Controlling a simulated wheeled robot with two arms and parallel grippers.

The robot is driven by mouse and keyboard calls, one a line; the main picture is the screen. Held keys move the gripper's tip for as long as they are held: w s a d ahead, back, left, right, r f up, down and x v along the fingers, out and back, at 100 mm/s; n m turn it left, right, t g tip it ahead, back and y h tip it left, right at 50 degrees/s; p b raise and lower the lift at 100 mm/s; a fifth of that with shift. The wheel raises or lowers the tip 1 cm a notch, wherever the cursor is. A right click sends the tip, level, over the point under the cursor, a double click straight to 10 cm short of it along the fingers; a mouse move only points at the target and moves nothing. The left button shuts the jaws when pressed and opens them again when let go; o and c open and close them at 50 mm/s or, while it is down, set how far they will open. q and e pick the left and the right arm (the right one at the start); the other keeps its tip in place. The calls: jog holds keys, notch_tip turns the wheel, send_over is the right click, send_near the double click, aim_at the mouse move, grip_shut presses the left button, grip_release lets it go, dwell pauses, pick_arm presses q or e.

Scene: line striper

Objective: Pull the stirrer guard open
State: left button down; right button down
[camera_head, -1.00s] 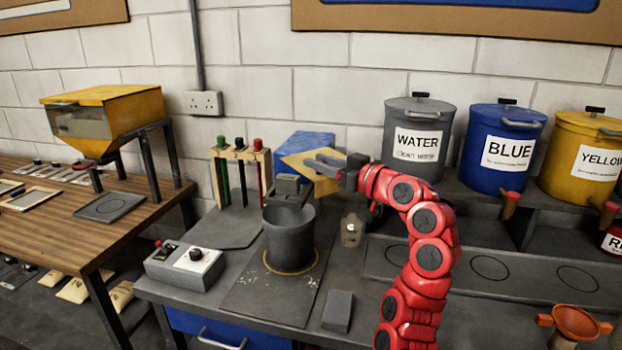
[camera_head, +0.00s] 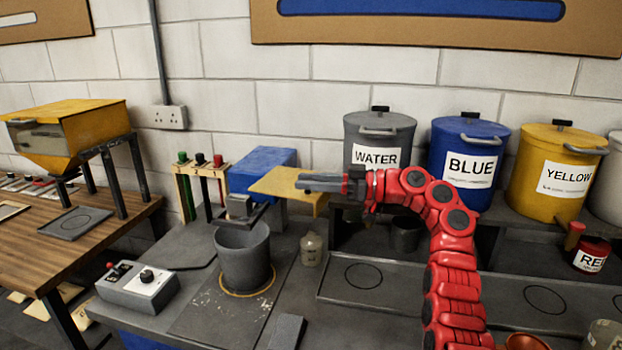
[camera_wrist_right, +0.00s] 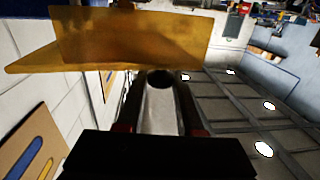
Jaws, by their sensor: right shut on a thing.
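The stirrer guard (camera_head: 285,186) is a flat yellow panel in front of the blue stirrer housing (camera_head: 258,168). It stands out toward the right, above and behind the grey pot (camera_head: 243,256). My right gripper (camera_head: 318,182) reaches in from the right and is shut on the guard near its right part. In the right wrist view the yellow guard (camera_wrist_right: 130,38) spreads beyond my fingertips (camera_wrist_right: 160,80); the exact contact is hard to see. My left gripper is not in view.
A control box (camera_head: 138,288) sits left of the pot. A small pale bottle (camera_head: 311,249) stands below my gripper. Lidded WATER (camera_head: 377,135), BLUE (camera_head: 468,145) and YELLOW (camera_head: 555,165) drums stand along the right. A yellow hopper (camera_head: 70,130) is at the far left.

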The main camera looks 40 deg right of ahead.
jog(key=shift+d, duration=0.1)
dwell(0.3)
jog(key=c, duration=1)
grip_release()
jog(key=o, duration=0.5)
jog(key=shift+w, duration=0.2)
jog(key=shift+c, duration=0.2)
jog(key=shift+s, duration=0.1)
jog(key=b+v, duration=0.3)
jog(key=v, duration=1.4)
jog(key=shift+d, duration=0.15)
